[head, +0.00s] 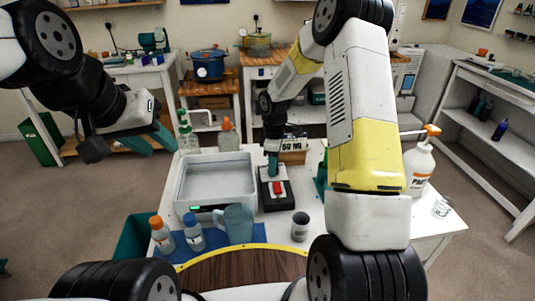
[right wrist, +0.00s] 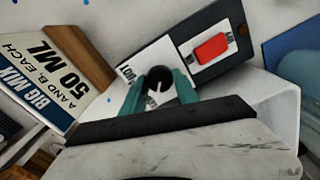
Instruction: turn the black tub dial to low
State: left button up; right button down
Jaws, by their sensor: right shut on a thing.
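The black dial (right wrist: 160,84) is a round knob on a white printed panel of a black box (right wrist: 214,42), which also carries a red switch (right wrist: 211,48). My right gripper (right wrist: 160,92) is shut on the dial, with one teal finger on each side of it. In the head view the black box (head: 277,203) lies on the white table, my right gripper (head: 272,168) comes down at its far end, and the dial is hidden. Which setting the dial points to cannot be read. My left gripper (head: 150,141) hangs empty at the left with its teal fingers apart.
A white tub (head: 186,184) stands left of the box. A pitcher (head: 238,224), two orange- and blue-capped bottles (head: 162,236) and a grey cup (head: 300,226) are nearer. A "50 ML" sign (right wrist: 48,72) stands close beside my right gripper. A pump bottle (head: 418,168) is at right.

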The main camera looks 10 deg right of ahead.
dwell(0.5)
jog(key=c, duration=0.9)
grip_release()
jog(key=shift+c, duration=0.2)
jog(key=shift+r, duration=3.95)
jog(key=shift+r, duration=0.15)
jog(key=s+d+r+m+t, duration=0.1)
jog(key=s+r+m+t, duration=0.3)
jog(key=r, duration=0.6)
jog(key=s+r+m+t+y, duration=0.1)
jog(key=s+r+m, duration=0.3)
jog(key=s, duration=0.7)
jog(key=s+d+r+m+t+y, duration=0.1)
jog(key=s+r+m, duration=0.4)
jog(key=s, duration=0.7)
notch_tip(320, 180, up, 3)
jog(key=shift+f+m, duration=0.2)
jog(key=shift+m, duration=0.1)
